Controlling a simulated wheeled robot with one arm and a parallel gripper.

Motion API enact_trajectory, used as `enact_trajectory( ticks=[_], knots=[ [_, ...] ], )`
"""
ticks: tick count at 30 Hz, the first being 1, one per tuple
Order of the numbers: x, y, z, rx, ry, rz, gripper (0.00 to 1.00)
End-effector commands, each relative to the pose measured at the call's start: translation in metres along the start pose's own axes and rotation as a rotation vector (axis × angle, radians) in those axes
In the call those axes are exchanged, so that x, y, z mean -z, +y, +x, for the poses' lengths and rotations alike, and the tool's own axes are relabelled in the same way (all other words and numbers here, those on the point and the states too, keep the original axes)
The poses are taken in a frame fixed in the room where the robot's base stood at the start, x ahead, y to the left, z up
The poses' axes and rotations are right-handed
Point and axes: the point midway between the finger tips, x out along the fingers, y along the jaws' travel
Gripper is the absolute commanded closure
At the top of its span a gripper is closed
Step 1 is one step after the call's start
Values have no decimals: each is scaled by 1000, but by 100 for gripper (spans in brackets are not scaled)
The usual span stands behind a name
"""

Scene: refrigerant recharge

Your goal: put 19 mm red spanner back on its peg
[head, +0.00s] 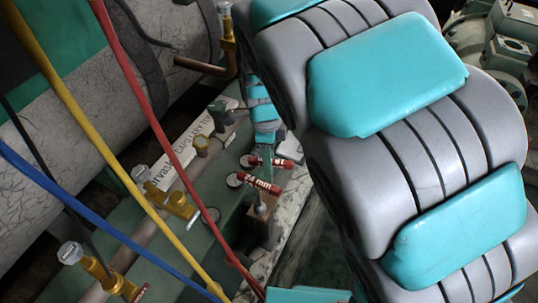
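Two red-handled spanners lie close together near the middle of the head view. The lower red spanner (262,185) has pale lettering on its handle, too small to read for sure. The upper red spanner (270,162) is just behind it. I cannot tell which one is the 19 mm spanner. A pale round disc shows at the left end of each; whether these are spanner heads or peg marks is unclear. My gripper (284,150) is small and partly hidden at the end of my arm, right beside the upper spanner. Its fingers and any hold are not clear.
Red, yellow and blue hoses cross the left side in front of the green bench. Brass valves (180,206) stand on a pipe along it. A brown block (262,218) stands just below the spanners. A large grey cylinder (45,170) fills the left.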

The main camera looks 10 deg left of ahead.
Motion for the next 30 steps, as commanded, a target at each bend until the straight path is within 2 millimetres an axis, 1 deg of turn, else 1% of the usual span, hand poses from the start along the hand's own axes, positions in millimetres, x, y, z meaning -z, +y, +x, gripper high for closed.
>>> enact_trajectory(
  ticks=[1, 4, 5, 13, 17, 20, 23, 27, 30],
  knots=[
    [0, 0, 0, 0, 0, 0, 56],
    [0, 0, 0, -1, 0, 0, 44],
    [0, 0, 0, -1, 0, 0, 42],
    [0, 0, 0, -1, 0, 0, 42],
    [0, 0, -7, 0, 0, 1, 42],
    [0, 0, -17, 0, 0, 1, 42],
    [0, -1, -31, 1, -1, 1, 42],
    [0, -2, -56, 5, -1, -1, 42],
    [0, -1, -69, 1, 0, 1, 42]
  ],
)
